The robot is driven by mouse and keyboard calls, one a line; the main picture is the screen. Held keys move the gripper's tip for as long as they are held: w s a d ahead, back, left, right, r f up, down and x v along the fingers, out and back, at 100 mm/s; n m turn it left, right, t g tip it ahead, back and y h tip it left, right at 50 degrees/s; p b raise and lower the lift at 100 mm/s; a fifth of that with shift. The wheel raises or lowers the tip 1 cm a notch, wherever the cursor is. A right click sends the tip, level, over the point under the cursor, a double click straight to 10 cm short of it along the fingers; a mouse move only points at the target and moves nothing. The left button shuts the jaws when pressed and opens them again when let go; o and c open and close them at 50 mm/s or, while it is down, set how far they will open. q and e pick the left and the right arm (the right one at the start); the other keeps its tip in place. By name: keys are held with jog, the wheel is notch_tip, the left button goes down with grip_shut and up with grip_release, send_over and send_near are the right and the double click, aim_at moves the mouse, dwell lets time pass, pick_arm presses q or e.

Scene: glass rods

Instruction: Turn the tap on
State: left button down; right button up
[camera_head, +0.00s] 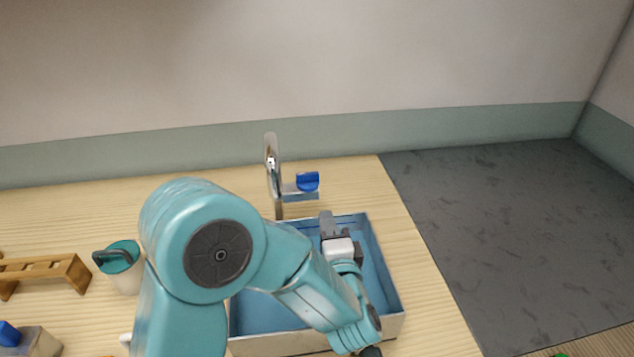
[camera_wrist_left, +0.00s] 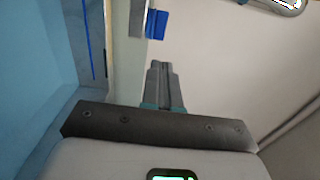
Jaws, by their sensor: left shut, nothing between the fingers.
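The tap (camera_head: 272,178) is a tall silver spout standing behind the blue basin (camera_head: 386,262) on the wooden counter. Its blue handle (camera_head: 308,181) sticks out to the right of the spout. The handle also shows in the left wrist view (camera_wrist_left: 157,24), above the fingertips and slightly left. My left gripper (camera_head: 327,222) is over the back part of the basin, in front of the handle and apart from it. Its fingers (camera_wrist_left: 160,68) are together and empty. My left arm covers part of the basin. My right gripper is not in view. No water shows at the spout.
A jug with a teal lid (camera_head: 122,256) and a wooden rack (camera_head: 45,271) stand at the left. A grey block with a blue top (camera_head: 35,342) is at the lower left. The counter ends right of the basin, with dark floor (camera_head: 500,220) beyond.

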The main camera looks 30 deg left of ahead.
aim_at(315, 178)
pick_arm(q)
jog(key=p+x, duration=0.2)
jog(key=x, duration=0.9)
jog(key=shift+w+a, duration=0.25)
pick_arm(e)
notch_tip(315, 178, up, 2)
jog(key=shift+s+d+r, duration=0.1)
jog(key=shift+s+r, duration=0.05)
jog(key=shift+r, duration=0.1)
pick_arm(q)
jog(key=shift+f, duration=0.1)
jog(key=shift+w+y+p, duration=0.1)
jog(key=shift+y+p, duration=0.2)
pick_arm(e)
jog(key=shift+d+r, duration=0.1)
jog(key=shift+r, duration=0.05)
